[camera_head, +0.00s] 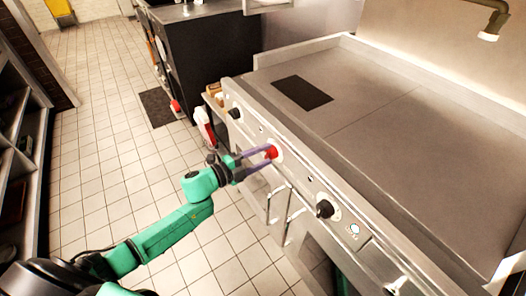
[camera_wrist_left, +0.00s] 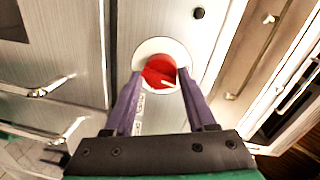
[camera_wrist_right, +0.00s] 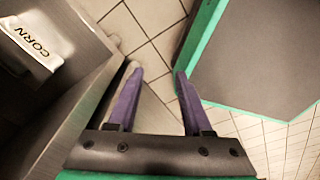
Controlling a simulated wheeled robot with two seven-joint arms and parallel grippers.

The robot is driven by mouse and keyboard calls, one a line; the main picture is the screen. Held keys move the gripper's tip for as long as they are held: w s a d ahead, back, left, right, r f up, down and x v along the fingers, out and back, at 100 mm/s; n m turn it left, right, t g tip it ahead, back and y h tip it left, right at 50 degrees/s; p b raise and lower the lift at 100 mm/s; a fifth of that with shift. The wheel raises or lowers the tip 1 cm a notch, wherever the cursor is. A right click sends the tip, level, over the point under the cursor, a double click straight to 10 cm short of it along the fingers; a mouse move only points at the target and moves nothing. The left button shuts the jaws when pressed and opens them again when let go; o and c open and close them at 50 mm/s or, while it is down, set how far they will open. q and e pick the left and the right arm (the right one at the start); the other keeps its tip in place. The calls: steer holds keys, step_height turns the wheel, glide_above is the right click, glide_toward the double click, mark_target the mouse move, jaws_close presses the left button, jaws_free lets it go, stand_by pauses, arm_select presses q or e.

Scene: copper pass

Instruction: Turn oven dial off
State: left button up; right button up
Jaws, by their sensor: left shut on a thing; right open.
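The oven dial (camera_head: 271,152) is a red knob on the steel front panel of the range (camera_head: 300,168). In the left wrist view the red dial (camera_wrist_left: 160,72) sits on a round white plate (camera_wrist_left: 178,45), with a pale mark on its lower right. My left gripper (camera_head: 266,153) has its purple fingers on either side of the dial, shut on it. The fingertips hide the dial's sides. My right gripper (camera_wrist_right: 152,72) is open and empty in the right wrist view, and it is not seen in the head view.
Black knobs (camera_head: 324,208) (camera_head: 235,113) sit along the same panel. The flat griddle top (camera_head: 375,95) lies above it. A dark mat (camera_head: 160,107) lies on the tiled floor (camera_head: 110,140), which is mostly clear.

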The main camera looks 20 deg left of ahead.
arm_select(q)
steer(key=shift+r+n+p, duration=0.15)
steer(key=shift+n+p, duration=0.4)
steer(key=shift+n, duration=0.45)
jaws_close()
steer(key=shift+w, duration=0.1)
steer(key=shift+a, duration=0.1)
steer(key=o, duration=1.3)
jaws_free()
steer(key=v, duration=1.4)
steer(key=shift+s+a, duration=0.2)
steer(key=shift+s, duration=0.05)
